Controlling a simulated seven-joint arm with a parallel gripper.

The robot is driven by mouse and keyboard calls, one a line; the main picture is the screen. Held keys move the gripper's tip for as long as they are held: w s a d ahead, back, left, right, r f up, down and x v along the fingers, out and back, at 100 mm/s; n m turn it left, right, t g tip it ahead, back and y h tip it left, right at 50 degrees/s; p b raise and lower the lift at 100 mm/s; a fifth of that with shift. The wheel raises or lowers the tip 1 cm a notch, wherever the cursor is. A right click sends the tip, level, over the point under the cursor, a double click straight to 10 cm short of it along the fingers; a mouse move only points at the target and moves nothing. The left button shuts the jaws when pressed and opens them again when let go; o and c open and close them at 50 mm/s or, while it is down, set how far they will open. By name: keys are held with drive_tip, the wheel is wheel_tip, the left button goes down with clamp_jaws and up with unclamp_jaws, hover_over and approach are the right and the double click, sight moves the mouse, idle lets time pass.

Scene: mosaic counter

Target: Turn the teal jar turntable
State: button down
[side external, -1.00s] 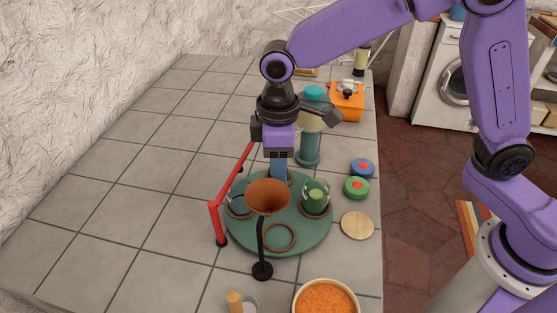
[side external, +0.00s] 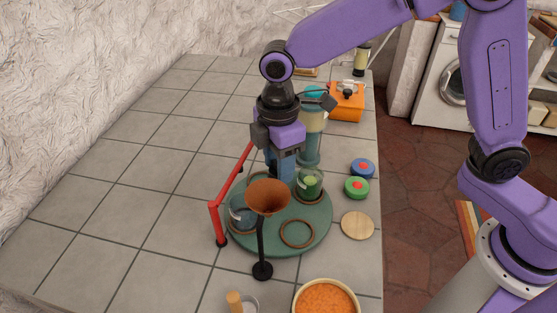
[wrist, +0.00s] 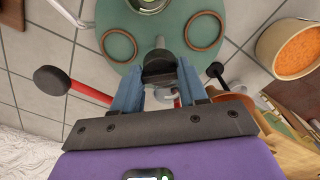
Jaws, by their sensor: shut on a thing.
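The teal turntable (side external: 275,243) lies on the tiled counter and carries several brown rings. A glass jar with green contents (side external: 309,186) stands at its back right. A clear jar (side external: 242,220) stands at its left. The front ring (side external: 297,233) is empty. My gripper (side external: 281,176) points down over the turntable's middle, its tips partly hidden by the brown funnel in the side view. In the wrist view my gripper (wrist: 160,75) is shut on a dark knob (wrist: 160,62) above the turntable (wrist: 160,25). How the knob joins the turntable is hidden.
The brown funnel (side external: 268,197) on a black stand is close in front of my gripper. A red bent bar (side external: 216,220) borders the left. A teal-topped dispenser (side external: 313,130) stands behind. Lids (side external: 357,188) and a wooden disc (side external: 357,226) lie right. The left counter is clear.

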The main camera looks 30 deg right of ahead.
drive_tip(key=shift+a+r+n, duration=0.15)
drive_tip(key=shift+n, duration=4.75)
drive_tip(key=c, duration=0.9)
unclamp_jaws()
wheel_tip(320, 180, up, 17)
drive_tip(key=shift+r, duration=0.15)
drive_tip(key=s+d+f+m, duration=0.4)
drive_tip(key=s+d+f, duration=0.1)
drive_tip(key=s+d, duration=0.2)
drive_tip(key=s+d+f+m, duration=0.5)
drive_tip(key=s+d, duration=0.2)
drive_tip(key=d, duration=0.1)
drive_tip(key=s+d+f+m, duration=0.5)
drive_tip(key=s+d, duration=0.2)
drive_tip(key=d, duration=0.1)
drive_tip(key=shift+s+f, duration=0.25)
drive_tip(key=shift+f, duration=0.05)
